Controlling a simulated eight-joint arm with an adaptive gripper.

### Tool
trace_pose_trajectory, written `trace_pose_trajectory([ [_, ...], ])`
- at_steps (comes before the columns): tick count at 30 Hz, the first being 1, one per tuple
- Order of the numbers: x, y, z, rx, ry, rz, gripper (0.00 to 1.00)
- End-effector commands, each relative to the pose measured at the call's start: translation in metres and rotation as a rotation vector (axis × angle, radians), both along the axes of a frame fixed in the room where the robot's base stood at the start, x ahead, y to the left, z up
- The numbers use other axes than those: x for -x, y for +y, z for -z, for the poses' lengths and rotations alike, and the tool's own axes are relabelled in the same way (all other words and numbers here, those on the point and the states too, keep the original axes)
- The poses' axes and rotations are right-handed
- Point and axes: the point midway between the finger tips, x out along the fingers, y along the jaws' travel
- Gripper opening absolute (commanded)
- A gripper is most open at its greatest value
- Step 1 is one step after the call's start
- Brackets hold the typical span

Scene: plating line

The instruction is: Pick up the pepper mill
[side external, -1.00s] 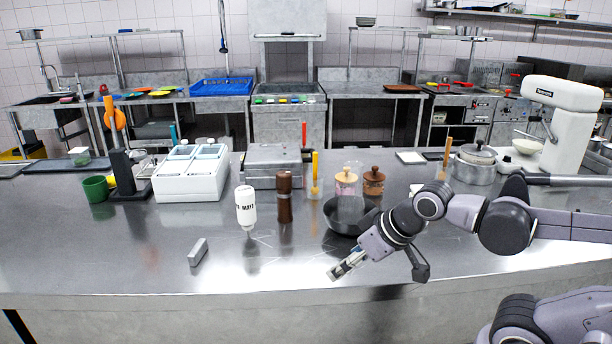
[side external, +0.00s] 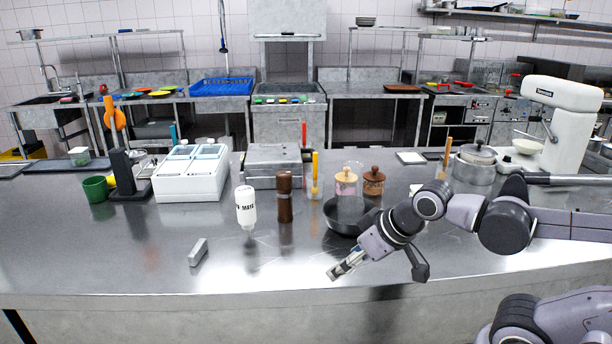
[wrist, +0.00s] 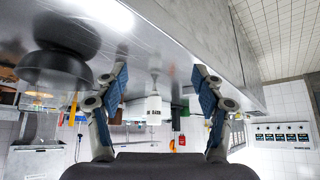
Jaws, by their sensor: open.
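The pepper mill (side external: 284,196) is a dark brown upright cylinder with a rounded top. It stands on the steel counter in the side view, between a white mayo bottle (side external: 246,208) and a yellow-handled brush (side external: 315,176). My gripper (side external: 335,273) is low over the counter near its front edge, in front of and to the right of the mill, clearly apart from it. In the wrist view my gripper (wrist: 160,76) has its two fingers wide apart, with nothing between the tips. The mayo bottle shows beyond them, and I cannot clearly make out the mill there.
A black pan (side external: 343,226) lies right of the mill, close to my arm. Two wooden-lidded jars (side external: 373,183) stand behind it. A grey block (side external: 198,252) lies at the front left. A white container box (side external: 192,178) stands further back. The counter front is mostly clear.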

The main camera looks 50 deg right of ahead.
Motion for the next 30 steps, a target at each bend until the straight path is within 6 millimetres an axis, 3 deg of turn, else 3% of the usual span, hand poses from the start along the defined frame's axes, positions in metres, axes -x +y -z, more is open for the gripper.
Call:
trace_pose_trajectory([
  [9, -0.001, -0.001, 0.000, 0.007, -0.001, -0.004, 0.67],
  [14, -0.016, -0.014, -0.001, 0.141, -0.012, -0.081, 0.67],
  [24, -0.094, -0.072, -0.014, 0.886, 0.020, -0.496, 0.67],
  [30, -0.139, -0.093, -0.024, 1.349, 0.122, -0.745, 0.67],
])
